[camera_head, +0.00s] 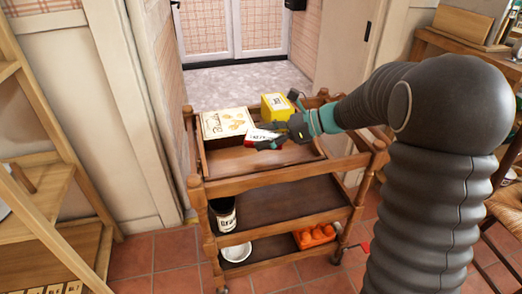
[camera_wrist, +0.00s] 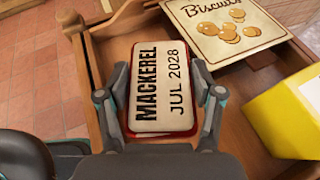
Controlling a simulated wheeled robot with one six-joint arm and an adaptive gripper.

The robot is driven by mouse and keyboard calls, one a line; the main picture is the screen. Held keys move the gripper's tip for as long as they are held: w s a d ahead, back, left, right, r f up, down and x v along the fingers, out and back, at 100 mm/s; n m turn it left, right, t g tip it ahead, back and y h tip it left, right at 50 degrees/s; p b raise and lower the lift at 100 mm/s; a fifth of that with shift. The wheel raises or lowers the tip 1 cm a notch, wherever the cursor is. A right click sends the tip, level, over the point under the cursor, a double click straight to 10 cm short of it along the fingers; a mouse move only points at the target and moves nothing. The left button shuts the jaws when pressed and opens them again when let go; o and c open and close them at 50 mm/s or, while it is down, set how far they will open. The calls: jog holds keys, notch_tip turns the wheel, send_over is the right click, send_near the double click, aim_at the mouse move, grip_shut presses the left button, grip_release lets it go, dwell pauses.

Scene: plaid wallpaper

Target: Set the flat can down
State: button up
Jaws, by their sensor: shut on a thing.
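The flat can (camera_wrist: 163,85) is a rounded rectangular tin with a pale top reading "MACKEREL JUL 2028" and a red edge. In the wrist view it lies between the two fingers of my gripper (camera_wrist: 160,108), which is shut on its long sides. In the head view the can (camera_head: 262,136) shows white and red at my gripper (camera_head: 270,137), over the top tray of a wooden cart (camera_head: 250,182). The fingers hide part of it there. I cannot tell whether the can touches the tray floor.
A biscuits box (camera_head: 226,123) stands at the tray's back left and a yellow box (camera_head: 276,106) at its back right. The tray has a raised wooden rim. Lower shelves hold a dark jar (camera_head: 225,216), a white bowl (camera_head: 236,252) and an orange item (camera_head: 315,236). The tray's front is clear.

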aim_at(261, 157)
jog(key=shift+s+a+f, duration=0.1)
jog(key=shift+a+f, duration=0.25)
jog(key=shift+a, duration=0.2)
jog(key=shift+f, duration=1.95)
jog(key=shift+f, duration=0.2)
jog(key=o, duration=1)
jog(key=shift+r, duration=0.15)
